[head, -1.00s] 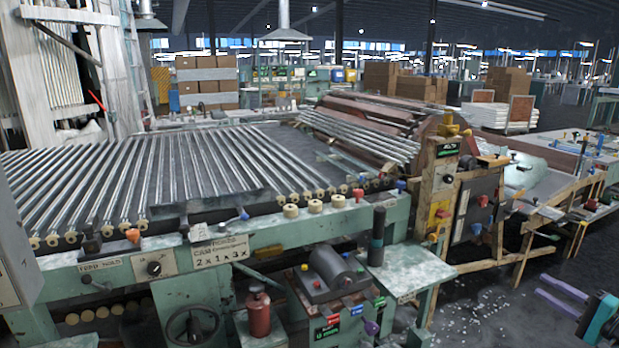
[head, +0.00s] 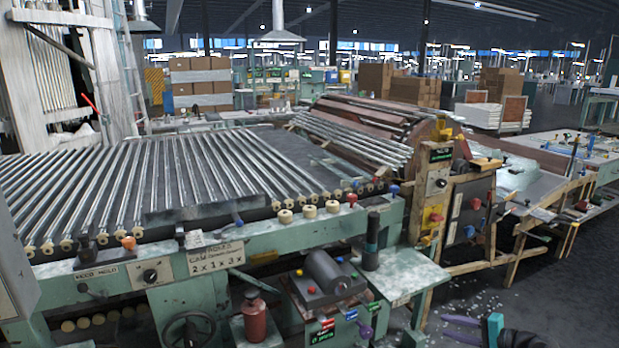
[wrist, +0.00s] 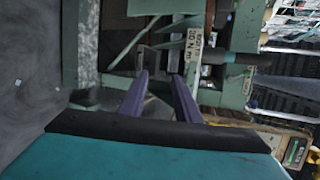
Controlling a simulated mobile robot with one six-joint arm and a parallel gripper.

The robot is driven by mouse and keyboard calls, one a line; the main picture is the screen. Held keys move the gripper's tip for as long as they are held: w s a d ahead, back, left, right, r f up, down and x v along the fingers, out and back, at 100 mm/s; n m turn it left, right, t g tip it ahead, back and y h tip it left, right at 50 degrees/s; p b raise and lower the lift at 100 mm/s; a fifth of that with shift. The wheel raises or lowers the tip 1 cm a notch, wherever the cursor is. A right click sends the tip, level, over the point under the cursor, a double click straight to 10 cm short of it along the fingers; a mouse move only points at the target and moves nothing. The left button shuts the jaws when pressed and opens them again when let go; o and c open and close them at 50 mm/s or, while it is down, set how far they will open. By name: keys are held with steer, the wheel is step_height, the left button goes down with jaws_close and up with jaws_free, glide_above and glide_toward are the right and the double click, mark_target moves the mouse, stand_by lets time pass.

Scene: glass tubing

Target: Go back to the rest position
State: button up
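My gripper (head: 447,327) shows at the bottom right of the head view, low over the dark floor beside the green machine frame. It has two purple fingers and a teal body. In the wrist view my gripper (wrist: 160,76) has its fingers apart with a gap between them, and I see nothing held. The roller machine's glass tubes (head: 150,185) lie in a slanted row on the bed. More tubes (head: 355,140) rest on the brown drum section. No marker of a rest position is visible.
The green machine frame (head: 405,280) with a grey motor cylinder (head: 328,270) and a red bottle (head: 254,318) stands left of my gripper. A wooden-framed control stand (head: 470,210) is behind it. Pale bits are scattered on the floor (head: 470,300). Open floor lies at the right.

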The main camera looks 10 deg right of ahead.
steer(key=s+a+f+n+g+p, duration=0.1)
steer(key=s+a+f+n+g, duration=0.15)
steer(key=a+f, duration=0.55)
steer(key=s+a+f+n+g+p, duration=0.15)
steer(key=a+f+g, duration=0.3)
steer(key=a, duration=0.75)
steer(key=s+a+f+n+g+p, duration=0.1)
steer(key=s+a+f+g, duration=0.2)
steer(key=a+f, duration=0.5)
steer(key=s+a+f+n+g+h+p, duration=0.1)
steer(key=s+a+f+n+g+h, duration=0.1)
steer(key=s, duration=0.6)
steer(key=s+a+f+n+g+h+p, duration=0.1)
steer(key=s+a+f+n+g+h, duration=0.1)
steer(key=s+a, duration=0.4)
steer(key=s+a+f+n+g+h+p, duration=0.1)
steer(key=s+a+f+n+g+h, duration=0.2)
steer(key=s, duration=0.7)
steer(key=shift+a+n+p, duration=0.35)
steer(key=shift+a+n, duration=0.3)
steer(key=shift+n, duration=0.15)
steer(key=shift+w+a, duration=0.1)
steer(key=shift+a, duration=0.05)
